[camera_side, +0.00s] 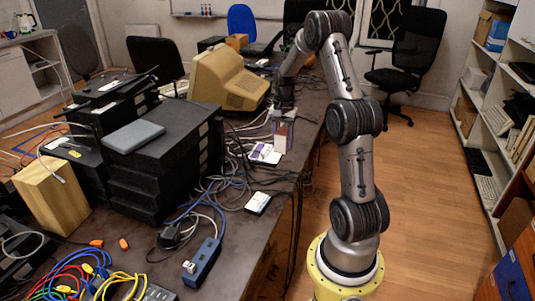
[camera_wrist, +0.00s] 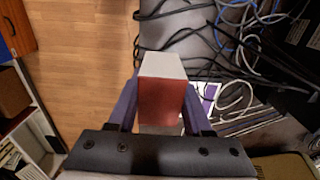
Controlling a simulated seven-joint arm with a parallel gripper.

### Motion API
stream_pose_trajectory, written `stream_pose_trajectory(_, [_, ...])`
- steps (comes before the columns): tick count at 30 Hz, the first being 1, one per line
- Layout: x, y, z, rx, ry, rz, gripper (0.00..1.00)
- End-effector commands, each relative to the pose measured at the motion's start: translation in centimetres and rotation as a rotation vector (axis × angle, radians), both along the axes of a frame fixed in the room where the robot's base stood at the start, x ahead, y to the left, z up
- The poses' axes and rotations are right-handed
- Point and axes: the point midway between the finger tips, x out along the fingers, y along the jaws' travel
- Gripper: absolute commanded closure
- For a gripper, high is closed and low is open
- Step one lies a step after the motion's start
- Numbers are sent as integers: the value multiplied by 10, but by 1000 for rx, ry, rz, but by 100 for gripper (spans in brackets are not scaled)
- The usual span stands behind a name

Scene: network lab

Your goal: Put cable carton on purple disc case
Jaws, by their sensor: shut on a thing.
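The cable carton is a small box with a reddish face and pale grey-white sides; it shows in the side view (camera_side: 282,135) and, large, in the wrist view (camera_wrist: 162,97). My gripper (camera_side: 284,117) is shut on it, with one finger on each side, as the wrist view also shows (camera_wrist: 160,100). The purple disc case (camera_side: 263,153) lies flat on the dark table, just left of the held carton in the side view. In the wrist view the case (camera_wrist: 209,91) is partly hidden behind the right finger. I cannot tell how high the carton is above the table.
Loose cables (camera_side: 215,180) lie around the case. A small white-topped box (camera_side: 258,202) lies nearer the camera by the table edge. A beige monitor (camera_side: 228,80) stands behind, and a stack of black equipment (camera_side: 165,165) stands to the left.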

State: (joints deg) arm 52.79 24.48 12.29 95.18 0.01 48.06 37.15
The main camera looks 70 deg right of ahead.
Motion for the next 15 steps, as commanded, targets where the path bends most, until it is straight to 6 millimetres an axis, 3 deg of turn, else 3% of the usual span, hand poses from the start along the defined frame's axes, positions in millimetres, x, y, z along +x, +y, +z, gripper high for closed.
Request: stream_pose_trajectory(15, [56, -73, -48, 2, 1, -1, 100])
